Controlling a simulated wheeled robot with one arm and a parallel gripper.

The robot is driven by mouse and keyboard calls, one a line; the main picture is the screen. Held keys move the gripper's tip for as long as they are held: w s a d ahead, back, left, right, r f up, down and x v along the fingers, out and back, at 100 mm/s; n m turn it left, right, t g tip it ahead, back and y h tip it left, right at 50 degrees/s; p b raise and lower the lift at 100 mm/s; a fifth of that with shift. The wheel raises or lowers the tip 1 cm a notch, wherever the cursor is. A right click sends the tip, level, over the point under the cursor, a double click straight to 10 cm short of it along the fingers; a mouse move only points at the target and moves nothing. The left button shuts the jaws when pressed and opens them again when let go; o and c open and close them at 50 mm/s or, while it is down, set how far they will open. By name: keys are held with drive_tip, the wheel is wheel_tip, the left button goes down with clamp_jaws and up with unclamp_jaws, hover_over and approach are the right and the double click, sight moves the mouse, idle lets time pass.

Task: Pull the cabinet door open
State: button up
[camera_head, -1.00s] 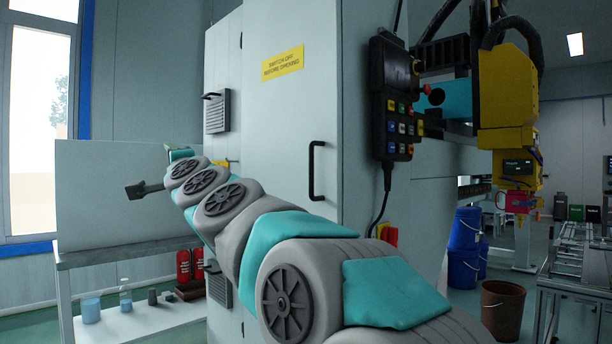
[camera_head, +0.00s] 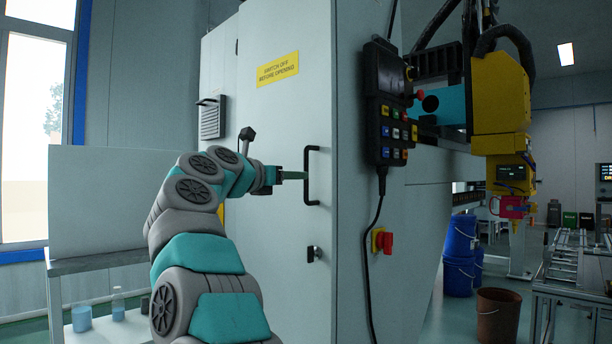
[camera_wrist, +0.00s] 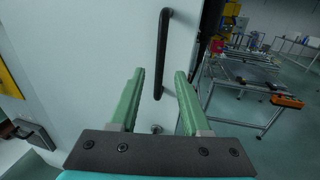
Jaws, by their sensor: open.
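The cabinet door (camera_head: 277,130) is a pale grey panel with a yellow warning label, and it looks shut. Its black vertical bar handle (camera_head: 312,163) is near the door's right edge. My gripper (camera_head: 303,188) reaches from the left to the handle's lower half, with its green fingers level with it. In the wrist view my gripper (camera_wrist: 159,82) is open, and the handle (camera_wrist: 162,55) shows upright between and beyond the two fingers. I cannot tell whether a finger touches the handle. A small dark lock knob (camera_head: 313,254) sits on the door below the handle.
A control pendant (camera_head: 392,105) hangs on the cabinet's right side, with a red switch (camera_head: 385,241) below it. A yellow machine head (camera_head: 503,110) is at the right. Blue buckets (camera_head: 460,250) and a brown bucket (camera_head: 497,312) stand on the floor. A bench (camera_head: 100,258) is at the left.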

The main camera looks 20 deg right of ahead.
sight(306, 197)
drive_tip(key=p+x, duration=0.2)
drive_tip(key=x, duration=0.4)
drive_tip(key=shift+w+d, duration=0.1)
drive_tip(key=shift+d, duration=0.05)
clamp_jaws()
idle(1.3)
